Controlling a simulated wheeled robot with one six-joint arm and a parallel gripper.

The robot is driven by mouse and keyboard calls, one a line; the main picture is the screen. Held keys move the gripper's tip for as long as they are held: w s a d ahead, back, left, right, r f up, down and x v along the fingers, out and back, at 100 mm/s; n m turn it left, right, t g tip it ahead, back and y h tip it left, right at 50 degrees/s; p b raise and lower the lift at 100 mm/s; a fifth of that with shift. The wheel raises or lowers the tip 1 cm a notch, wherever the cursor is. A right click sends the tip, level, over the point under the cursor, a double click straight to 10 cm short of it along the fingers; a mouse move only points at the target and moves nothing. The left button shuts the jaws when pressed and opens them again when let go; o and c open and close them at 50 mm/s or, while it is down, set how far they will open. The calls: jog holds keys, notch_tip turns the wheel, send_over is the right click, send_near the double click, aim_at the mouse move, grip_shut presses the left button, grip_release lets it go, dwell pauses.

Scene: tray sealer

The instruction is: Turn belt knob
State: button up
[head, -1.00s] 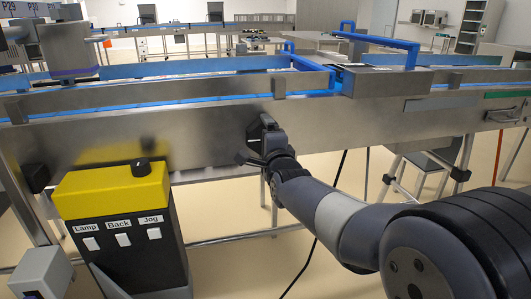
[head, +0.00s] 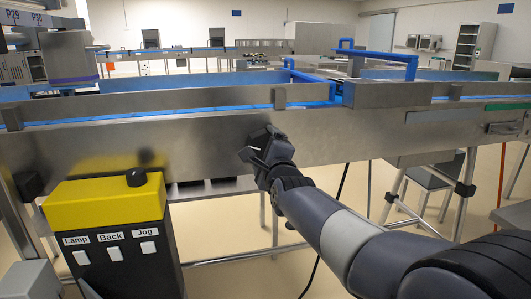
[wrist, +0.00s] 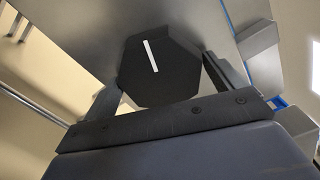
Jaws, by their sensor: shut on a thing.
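A yellow-topped black control box (head: 105,200) with a black knob on top (head: 136,178) and switches marked Lamp, Back and Jog stands at the left. A blue frame (head: 375,58) rises above the conveyor. A stool (head: 435,175) stands beyond it at the right.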

jog(key=o, duration=0.7)
jog(key=p+v, duration=0.1)
jog(key=v, duration=0.9)
jog(key=shift+s+d, duration=0.1)
jog(key=shift+s, duration=0.25)
jog(key=shift+w, duration=0.1)
jog(key=b+x, duration=0.1)
jog(key=x, duration=0.9)
jog(key=shift+w, duration=0.3)
